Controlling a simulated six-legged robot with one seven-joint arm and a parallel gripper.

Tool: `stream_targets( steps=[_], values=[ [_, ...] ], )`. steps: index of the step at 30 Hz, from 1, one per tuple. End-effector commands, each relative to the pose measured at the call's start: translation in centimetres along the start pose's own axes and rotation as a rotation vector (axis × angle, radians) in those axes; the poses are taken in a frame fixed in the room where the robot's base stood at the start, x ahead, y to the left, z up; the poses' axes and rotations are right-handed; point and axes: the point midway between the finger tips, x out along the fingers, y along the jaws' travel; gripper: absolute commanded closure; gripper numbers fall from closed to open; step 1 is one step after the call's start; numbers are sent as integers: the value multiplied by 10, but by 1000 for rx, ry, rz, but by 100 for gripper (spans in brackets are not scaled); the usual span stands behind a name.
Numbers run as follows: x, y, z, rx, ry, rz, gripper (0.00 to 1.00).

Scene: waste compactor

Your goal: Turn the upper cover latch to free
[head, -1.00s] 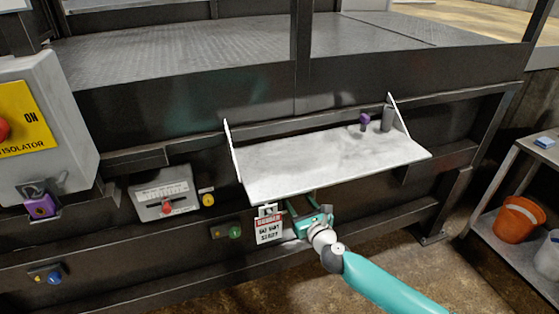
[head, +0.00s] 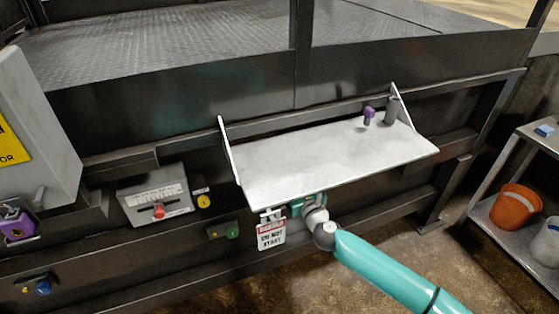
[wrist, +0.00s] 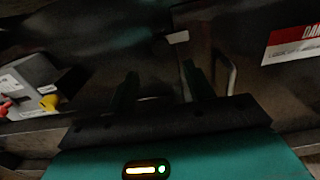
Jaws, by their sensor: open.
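My gripper (head: 303,205) is below the front edge of the white shelf, partly hidden by it, beside the "Danger do not start" tag (head: 271,235). In the wrist view my gripper (wrist: 159,78) is open, its two dark fingers apart with nothing clearly between them. A bent metal loop (wrist: 231,75) stands just right of the right finger. The tag (wrist: 292,45) also shows at the right edge there. I cannot tell which part is the upper cover latch. A yellow knob (head: 204,201) and a green knob (head: 232,231) are left of the gripper.
The white shelf (head: 330,160) juts out above my gripper, carrying a purple-topped piece (head: 368,112) and a grey cylinder. A grey panel with a red handle (head: 158,210) is at left. A rack with an orange bucket (head: 516,209) stands at right.

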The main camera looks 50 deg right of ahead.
Motion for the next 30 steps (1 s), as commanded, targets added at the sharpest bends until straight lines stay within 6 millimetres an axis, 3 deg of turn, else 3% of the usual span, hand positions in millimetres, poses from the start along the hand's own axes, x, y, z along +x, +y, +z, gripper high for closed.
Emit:
stream_targets(
  steps=[18, 22, 30],
  values=[
    [106, 1, 0, -1, 1, 2, 47],
    [117, 1, 0, 0, 1, 1, 47],
    [119, 0, 0, 0, 0, 0, 47]
  ],
)
